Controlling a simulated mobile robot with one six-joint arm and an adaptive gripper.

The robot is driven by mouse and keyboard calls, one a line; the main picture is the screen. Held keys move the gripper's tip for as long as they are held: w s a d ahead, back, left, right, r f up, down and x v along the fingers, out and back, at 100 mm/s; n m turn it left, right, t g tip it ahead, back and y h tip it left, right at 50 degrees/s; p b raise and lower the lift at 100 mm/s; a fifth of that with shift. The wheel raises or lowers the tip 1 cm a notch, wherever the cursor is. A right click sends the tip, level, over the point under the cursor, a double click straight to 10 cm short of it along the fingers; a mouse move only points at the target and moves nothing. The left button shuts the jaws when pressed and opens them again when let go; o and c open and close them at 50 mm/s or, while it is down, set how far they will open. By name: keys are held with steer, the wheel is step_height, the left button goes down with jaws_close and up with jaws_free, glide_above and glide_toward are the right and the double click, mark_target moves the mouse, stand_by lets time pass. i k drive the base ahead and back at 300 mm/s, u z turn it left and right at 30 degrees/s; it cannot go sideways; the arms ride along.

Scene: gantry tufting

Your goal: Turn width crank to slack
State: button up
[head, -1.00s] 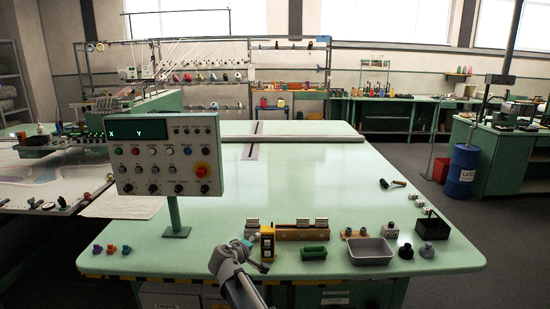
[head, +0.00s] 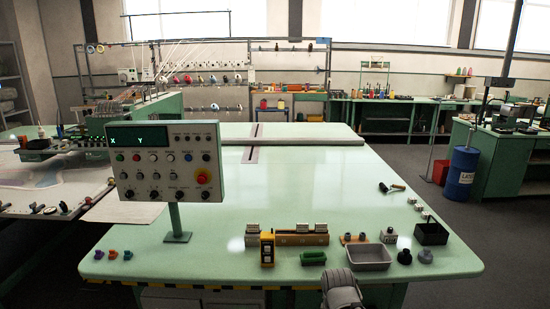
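I cannot make out the width crank for certain in the head view. A control panel (head: 165,162) with a green display, buttons, knobs and a red stop button stands on a post at the left of the green table (head: 290,185). A brown bar (head: 301,239) with several metal blocks on it lies near the table's front edge. A yellow and black device (head: 267,249) stands at its left end. A grey part of my arm shows at the bottom edge, right of centre. My gripper's fingers do not show.
A green block (head: 313,259), a grey tray (head: 367,257), a black bin (head: 431,233) and dark knobs (head: 405,254) sit along the front right. Small coloured knobs (head: 113,254) lie at the front left. The table's middle is clear.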

mark_target(64, 207)
steer(key=u, duration=1.65)
steer(key=i, duration=0.8)
steer(key=u, duration=0.4)
steer(key=i, duration=1.75)
steer(key=z, duration=0.05)
